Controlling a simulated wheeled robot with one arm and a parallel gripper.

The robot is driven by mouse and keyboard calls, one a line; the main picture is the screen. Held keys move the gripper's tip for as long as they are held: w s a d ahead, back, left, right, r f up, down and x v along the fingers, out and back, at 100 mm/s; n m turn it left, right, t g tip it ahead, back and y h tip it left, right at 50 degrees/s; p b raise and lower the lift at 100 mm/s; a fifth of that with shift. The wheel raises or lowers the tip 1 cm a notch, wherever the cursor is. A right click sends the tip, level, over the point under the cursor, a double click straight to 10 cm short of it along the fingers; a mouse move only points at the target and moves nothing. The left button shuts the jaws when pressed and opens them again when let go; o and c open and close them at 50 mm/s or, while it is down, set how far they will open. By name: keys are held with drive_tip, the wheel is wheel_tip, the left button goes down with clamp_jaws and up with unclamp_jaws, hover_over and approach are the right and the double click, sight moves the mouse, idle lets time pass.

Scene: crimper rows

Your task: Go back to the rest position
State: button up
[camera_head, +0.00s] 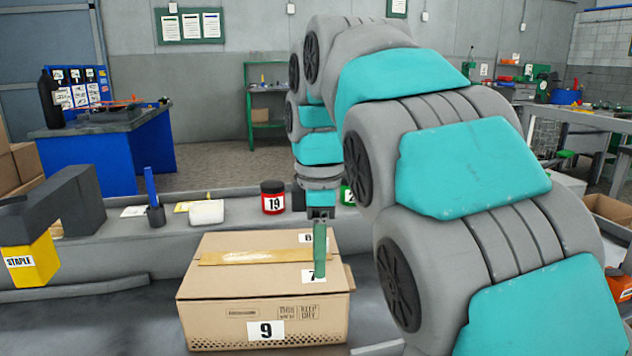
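My arm reaches from the right of the head view down over a closed cardboard box (225,270) with a 9 label on its front. My gripper (320,272) points straight down over the right part of the box top, by the label 7. It shows as one narrow green upright strip, seen edge-on, so its opening is hidden. I cannot tell whether its tip touches the box. The arm is bent, with its large grey and teal links filling the right side of the view.
A yellow stapler head (33,263) on a dark arm stands at left. A blue workbench (90,165) is farther back. An open carton (612,210) is at right.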

drive_tip(key=s+d+f+m, duration=0.4)
drive_tip(key=s+f+m, duration=0.2)
drive_tip(key=s, duration=0.3)
drive_tip(key=s+d+f+m+g, duration=0.1)
drive_tip(key=s+d+f+m, duration=0.4)
drive_tip(key=s+f, duration=0.3)
drive_tip(key=s+d+f+m, duration=0.5)
drive_tip(key=s+f+m, duration=0.2)
drive_tip(key=s, duration=0.2)
drive_tip(key=shift+s+d+f+m+g, duration=0.25)
drive_tip(key=shift+s+f+m+g, duration=0.05)
drive_tip(key=shift+f+g, duration=0.1)
